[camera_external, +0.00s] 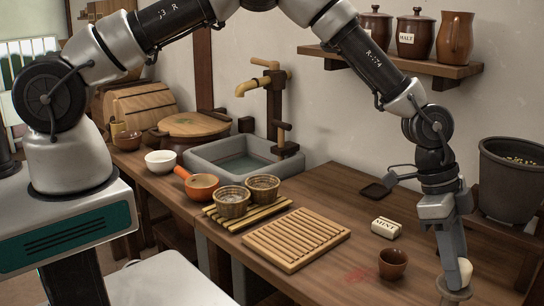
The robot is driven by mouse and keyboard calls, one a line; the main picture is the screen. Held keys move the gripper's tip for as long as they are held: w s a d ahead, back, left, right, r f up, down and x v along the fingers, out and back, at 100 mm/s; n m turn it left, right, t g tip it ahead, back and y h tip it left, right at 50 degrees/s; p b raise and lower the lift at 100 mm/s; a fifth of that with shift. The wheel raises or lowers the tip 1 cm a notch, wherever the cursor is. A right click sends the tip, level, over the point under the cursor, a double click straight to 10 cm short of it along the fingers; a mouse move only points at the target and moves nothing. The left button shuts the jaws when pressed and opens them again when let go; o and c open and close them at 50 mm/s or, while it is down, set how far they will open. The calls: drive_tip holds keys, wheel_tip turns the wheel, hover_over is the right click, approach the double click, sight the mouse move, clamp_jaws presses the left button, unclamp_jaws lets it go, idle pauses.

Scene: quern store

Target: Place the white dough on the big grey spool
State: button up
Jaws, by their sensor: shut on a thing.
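My gripper (456,279) points down at the lower right, over the front right part of the wooden table. It is shut on the white dough (464,268), a small pale lump partly hidden by the fingers. A rounded greyish form shows right beneath the fingers at the table's edge. I cannot tell whether it is the big grey spool or whether the dough touches it. No other spool can be made out.
A brown cup (393,264), a white block labelled MINT (385,228) and a slatted wooden board (297,239) lie left of my gripper. A large grey pot (512,185) stands at right. A shelf (400,62) with jars hangs behind my arm.

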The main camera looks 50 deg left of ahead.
drive_tip(key=o, duration=1.1)
drive_tip(key=shift+c, duration=0.2)
